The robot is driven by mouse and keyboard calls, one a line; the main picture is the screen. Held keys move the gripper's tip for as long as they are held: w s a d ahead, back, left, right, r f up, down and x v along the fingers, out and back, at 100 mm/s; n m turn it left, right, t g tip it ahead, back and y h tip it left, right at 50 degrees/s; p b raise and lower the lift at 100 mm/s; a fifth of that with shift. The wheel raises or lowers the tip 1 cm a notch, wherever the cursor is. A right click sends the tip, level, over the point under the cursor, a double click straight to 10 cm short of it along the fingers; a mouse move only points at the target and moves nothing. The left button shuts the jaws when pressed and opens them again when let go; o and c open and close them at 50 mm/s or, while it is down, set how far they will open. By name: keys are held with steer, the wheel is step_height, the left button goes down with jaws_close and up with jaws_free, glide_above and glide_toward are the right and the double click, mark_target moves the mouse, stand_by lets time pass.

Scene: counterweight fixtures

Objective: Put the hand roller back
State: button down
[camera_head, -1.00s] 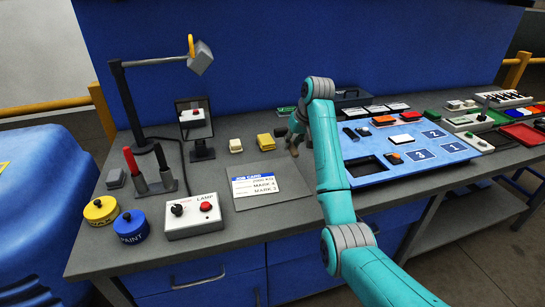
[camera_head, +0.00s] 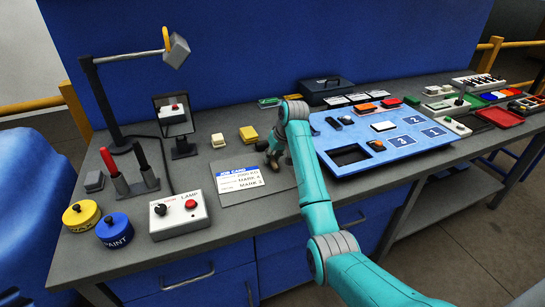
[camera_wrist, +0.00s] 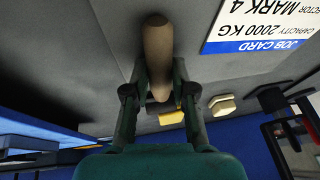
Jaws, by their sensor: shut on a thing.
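My gripper (camera_wrist: 160,92) is shut on a tan, rounded, handle-like piece (camera_wrist: 158,50), which I take to be the hand roller. The piece lies lengthwise between the two fingers in the wrist view; no roller end can be made out. In the head view my gripper (camera_head: 272,158) is over the back right part of the grey plate (camera_head: 275,182) with the job card (camera_head: 239,180). Whether the piece touches the plate I cannot tell. The blue board (camera_head: 405,143) to the right has a dark empty recess (camera_head: 350,155) and several numbered squares.
A cream block (camera_head: 218,140) and a yellow block (camera_head: 249,134) stand behind the plate. A dark case (camera_head: 325,90) stands at the back.

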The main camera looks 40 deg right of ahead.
steer(key=shift+f, duration=0.1)
steer(key=c, duration=1)
jaws_free()
steer(key=shift+o, duration=0.2)
steer(key=v, duration=1.2)
